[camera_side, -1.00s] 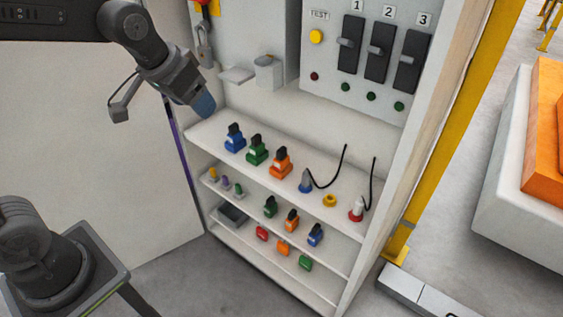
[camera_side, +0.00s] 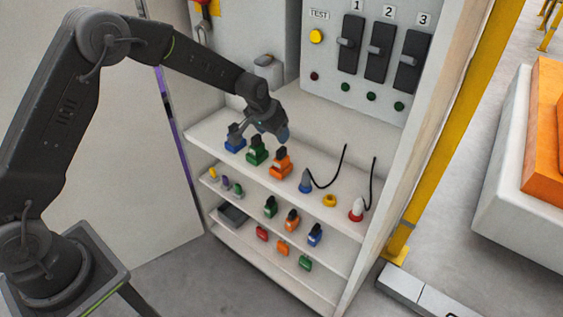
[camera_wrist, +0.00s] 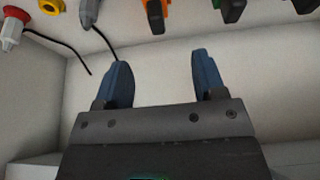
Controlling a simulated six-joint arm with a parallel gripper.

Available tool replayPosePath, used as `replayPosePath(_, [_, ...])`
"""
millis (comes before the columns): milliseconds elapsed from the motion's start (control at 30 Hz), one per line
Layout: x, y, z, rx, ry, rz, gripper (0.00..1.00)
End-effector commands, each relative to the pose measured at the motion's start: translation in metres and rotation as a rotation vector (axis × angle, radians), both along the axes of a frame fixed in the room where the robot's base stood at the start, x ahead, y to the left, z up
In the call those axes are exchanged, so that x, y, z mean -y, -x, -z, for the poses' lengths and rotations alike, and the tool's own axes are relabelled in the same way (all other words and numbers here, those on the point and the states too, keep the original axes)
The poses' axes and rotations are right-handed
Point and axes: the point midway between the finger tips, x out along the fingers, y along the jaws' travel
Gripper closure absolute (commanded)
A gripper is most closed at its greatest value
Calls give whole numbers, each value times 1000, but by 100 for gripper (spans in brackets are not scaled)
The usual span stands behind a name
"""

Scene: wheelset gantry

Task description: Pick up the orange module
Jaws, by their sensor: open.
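The orange module (camera_side: 280,166) with a black handle stands on the top shelf, right of the green module (camera_side: 256,152). In the wrist view the orange module (camera_wrist: 155,14) shows at the top edge, partly cut off, beyond the fingertips. My gripper (camera_side: 283,135) hangs just above and behind the orange module in the side view, apart from it as far as I can tell. In the wrist view my gripper (camera_wrist: 160,65) has its two blue fingers spread, with nothing between them.
A blue module (camera_side: 234,145) stands left of the green one. Lower shelves hold smaller parts. The switch panel (camera_side: 330,75) is behind.

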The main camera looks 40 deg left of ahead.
Motion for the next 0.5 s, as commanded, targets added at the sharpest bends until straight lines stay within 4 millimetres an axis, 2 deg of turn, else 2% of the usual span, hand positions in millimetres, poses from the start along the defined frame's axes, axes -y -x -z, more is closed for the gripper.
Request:
replayPosePath(33, [0, -4, 12, -4, 0, 0, 36])
replayPosePath(200, [0, -15, 40, -3, 0, 0, 36])
replayPosePath(500, [1, -24, 62, -3, 0, 0, 36])
